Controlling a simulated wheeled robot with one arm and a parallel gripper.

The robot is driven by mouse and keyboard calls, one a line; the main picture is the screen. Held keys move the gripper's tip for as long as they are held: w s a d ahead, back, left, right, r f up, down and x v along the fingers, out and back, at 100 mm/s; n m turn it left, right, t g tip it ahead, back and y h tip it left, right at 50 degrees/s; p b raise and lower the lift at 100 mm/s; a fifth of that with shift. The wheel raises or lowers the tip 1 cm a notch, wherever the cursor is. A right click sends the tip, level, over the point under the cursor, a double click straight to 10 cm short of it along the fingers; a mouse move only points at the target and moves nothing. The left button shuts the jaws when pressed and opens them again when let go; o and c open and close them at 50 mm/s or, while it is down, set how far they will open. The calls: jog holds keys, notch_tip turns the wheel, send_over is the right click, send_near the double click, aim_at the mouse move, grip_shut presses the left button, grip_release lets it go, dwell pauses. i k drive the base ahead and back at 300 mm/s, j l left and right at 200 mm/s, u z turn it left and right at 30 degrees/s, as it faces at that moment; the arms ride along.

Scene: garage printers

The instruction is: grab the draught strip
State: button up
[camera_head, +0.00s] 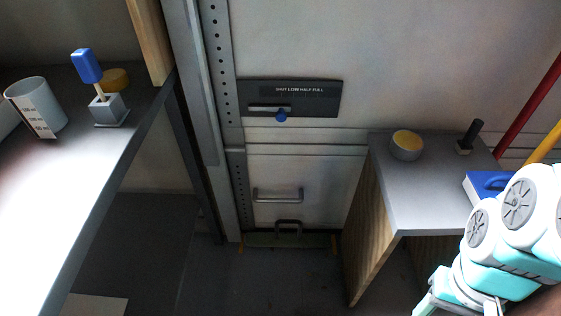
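What looks like the draught strip (262,241) is a long, low, dark green bar on the floor along the foot of the pale door. It has a dark upright handle (288,223) on top and yellow ends. My white and teal arm reaches in at the lower right. My gripper (460,304) seems to be at the bottom edge, partly cut off, to the right of the strip and well apart from it. I cannot make out its fingertips or anything held in it.
A grey-topped wooden cabinet (420,214) stands right of the door, bearing a bowl (407,150), a dark-handled tool (468,138) and a blue item (487,183). A bench (60,190) fills the left. Red and yellow poles lean at right. Dark floor lies open between.

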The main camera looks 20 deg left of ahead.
aim_at(299, 240)
jog(key=u, duration=1.1)
jog(key=k+l+u, duration=0.1)
jog(key=u, duration=0.3)
jog(key=k+l+u, duration=0.1)
jog(key=u, duration=0.35)
jog(key=k+u, duration=0.15)
jog(key=u, duration=0.25)
